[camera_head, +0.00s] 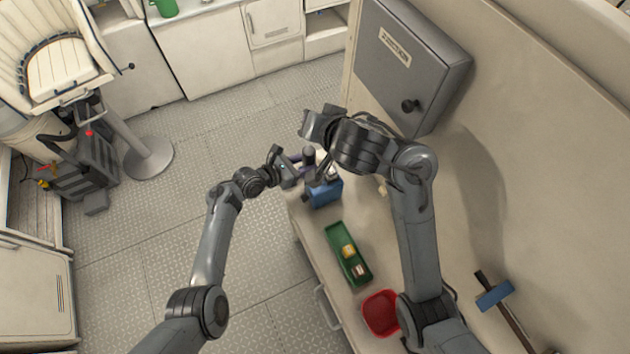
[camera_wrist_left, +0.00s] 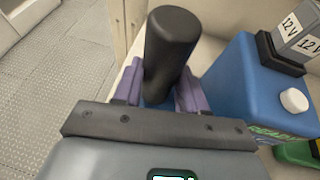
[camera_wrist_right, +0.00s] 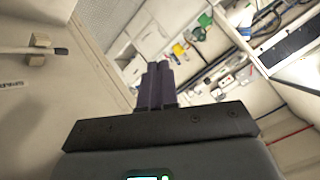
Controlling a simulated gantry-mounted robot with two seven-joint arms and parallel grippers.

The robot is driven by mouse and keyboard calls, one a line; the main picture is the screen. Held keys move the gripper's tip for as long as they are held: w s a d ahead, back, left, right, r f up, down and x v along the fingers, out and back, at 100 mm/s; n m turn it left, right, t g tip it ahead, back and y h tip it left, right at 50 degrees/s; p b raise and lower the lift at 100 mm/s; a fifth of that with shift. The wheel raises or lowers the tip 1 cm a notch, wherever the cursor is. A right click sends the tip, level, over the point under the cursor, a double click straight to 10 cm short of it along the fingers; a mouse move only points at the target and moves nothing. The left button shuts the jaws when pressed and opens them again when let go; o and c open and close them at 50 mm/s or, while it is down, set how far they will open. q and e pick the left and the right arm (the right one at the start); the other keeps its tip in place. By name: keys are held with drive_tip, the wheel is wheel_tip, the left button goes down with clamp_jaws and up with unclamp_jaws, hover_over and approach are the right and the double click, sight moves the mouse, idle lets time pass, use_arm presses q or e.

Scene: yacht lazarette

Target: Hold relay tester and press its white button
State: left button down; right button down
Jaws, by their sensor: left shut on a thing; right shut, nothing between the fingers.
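The relay tester is a blue box (camera_head: 326,192) at the far end of the bench in the head view. In the left wrist view its blue body (camera_wrist_left: 235,85) has a round white button (camera_wrist_left: 294,100) on top and a grey block marked 12 V in a black socket. A black upright handle (camera_wrist_left: 171,45) stands at its side. My left gripper (camera_wrist_left: 158,95) is shut on this handle, one purple finger on each side. My right gripper (camera_wrist_right: 156,85) is shut and empty. In the head view, its arm's end is above and behind the tester, with the fingers hard to make out.
A green tray (camera_head: 333,234) with several small blocks lies nearer on the bench. A grey wall cabinet (camera_head: 405,60) juts out close to my right arm.

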drive_tip(key=s+d+f+m+g, duration=0.1)
drive_tip(key=s+f, duration=0.2)
drive_tip(key=f, duration=0.6)
drive_tip(key=shift+d+f+g, duration=0.2)
drive_tip(key=shift+g, duration=0.2)
drive_tip(key=shift+s, duration=0.1)
drive_tip(key=shift+f, duration=4.4)
drive_tip(key=shift+f, duration=0.15)
drive_tip(key=shift+f, duration=0.25)
